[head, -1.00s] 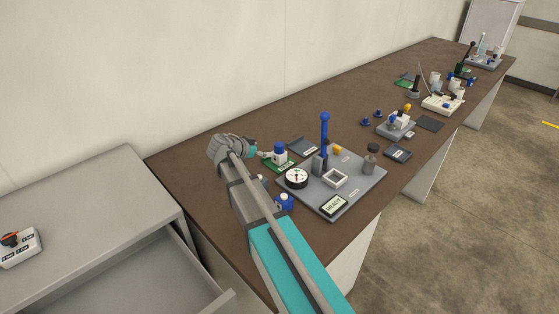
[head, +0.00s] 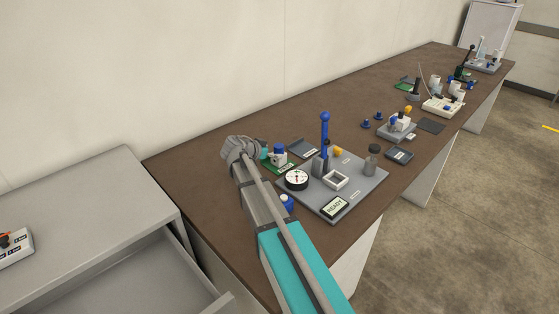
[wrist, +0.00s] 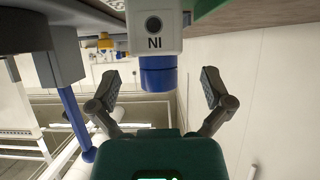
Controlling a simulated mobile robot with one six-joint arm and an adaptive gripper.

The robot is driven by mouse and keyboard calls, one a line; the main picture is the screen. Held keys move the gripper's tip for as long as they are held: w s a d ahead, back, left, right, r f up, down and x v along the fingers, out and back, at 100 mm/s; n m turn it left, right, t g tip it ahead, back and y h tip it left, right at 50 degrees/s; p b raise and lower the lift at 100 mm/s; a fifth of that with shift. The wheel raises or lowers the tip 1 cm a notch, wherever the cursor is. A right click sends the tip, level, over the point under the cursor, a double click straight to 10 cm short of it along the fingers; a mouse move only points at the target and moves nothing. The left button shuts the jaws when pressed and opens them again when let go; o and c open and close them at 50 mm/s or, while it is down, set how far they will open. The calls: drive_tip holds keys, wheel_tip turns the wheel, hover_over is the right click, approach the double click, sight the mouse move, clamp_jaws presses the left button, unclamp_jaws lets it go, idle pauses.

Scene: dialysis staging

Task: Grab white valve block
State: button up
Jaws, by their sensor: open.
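The white valve block (head: 280,159) with a blue top stands on a green pad (head: 287,167) at the near part of the brown bench, just right of my wrist. In the wrist view the block (wrist: 155,35) hangs inverted at the top, with a dark round port, dark lettering and its blue cap (wrist: 158,75) pointing down. My gripper (wrist: 161,90) is open, with one finger on each side of the cap in the picture. I see no contact, and depth is hard to tell. In the head view my wrist mostly hides the fingers.
A grey plate (head: 350,193) with a gauge (head: 297,179), a tall blue lever (head: 324,135) and a READY display (head: 335,207) lies right of the block. A dark tray (head: 303,148) sits behind.

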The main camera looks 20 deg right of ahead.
sight(276, 147)
drive_tip(key=shift+b+x, duration=0.65)
drive_tip(key=shift+x, duration=1.15)
drive_tip(key=shift+s, duration=0.1)
drive_tip(key=c, duration=1.3)
drive_tip(key=shift+o, duration=0.2)
drive_tip(key=shift+r, duration=0.15)
wheel_tip(276, 147, up, 2)
drive_tip(key=p, duration=0.2)
drive_tip(key=shift+p, duration=0.3)
drive_tip(key=s+a+r+p, duration=0.5)
drive_tip(key=s+r+p, duration=0.5)
drive_tip(key=s, duration=0.3)
drive_tip(key=shift+r, duration=0.35)
drive_tip(key=shift+p, duration=0.3)
